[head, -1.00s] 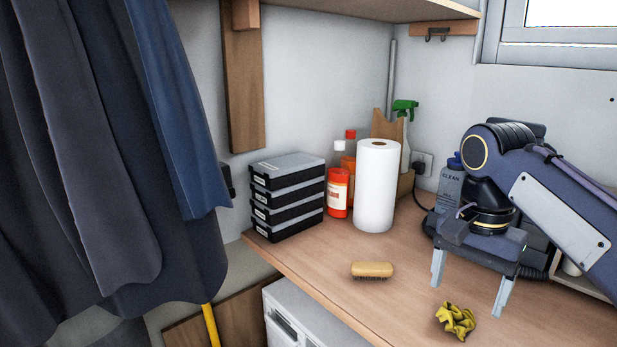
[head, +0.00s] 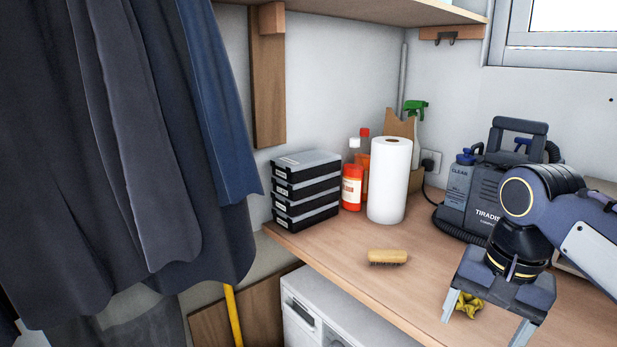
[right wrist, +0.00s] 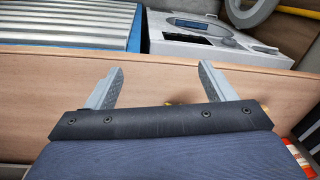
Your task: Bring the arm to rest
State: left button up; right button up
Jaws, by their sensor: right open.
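My right gripper (head: 484,320) comes in from the right in the head view, above the front part of the wooden worktop (head: 330,240). Its two grey fingers are spread apart, with nothing between them. A crumpled yellow cloth (head: 468,304) lies on the worktop, partly hidden behind the gripper. In the right wrist view the open fingers (right wrist: 158,82) point toward the worktop's edge (right wrist: 60,100), and a sliver of yellow shows behind the gripper body. My left gripper is not in view.
A wooden brush (head: 387,256) lies on the worktop. Stacked black cases (head: 306,190), red bottles (head: 352,188), a paper roll (head: 389,180) and a cleaning machine (head: 480,190) stand behind. Dark coats (head: 130,130) hang left. A white appliance (head: 320,310) is below the worktop.

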jog(key=s+a+f+n+t+y, duration=0.3)
jog(key=s+f+n+t, duration=0.1)
jog(key=s+f, duration=0.9)
notch_tip(320, 180, down, 3)
jog(key=shift+a+f+n+t, duration=0.1)
jog(key=shift+a+n+t, duration=0.25)
jog(key=shift+n, duration=0.45)
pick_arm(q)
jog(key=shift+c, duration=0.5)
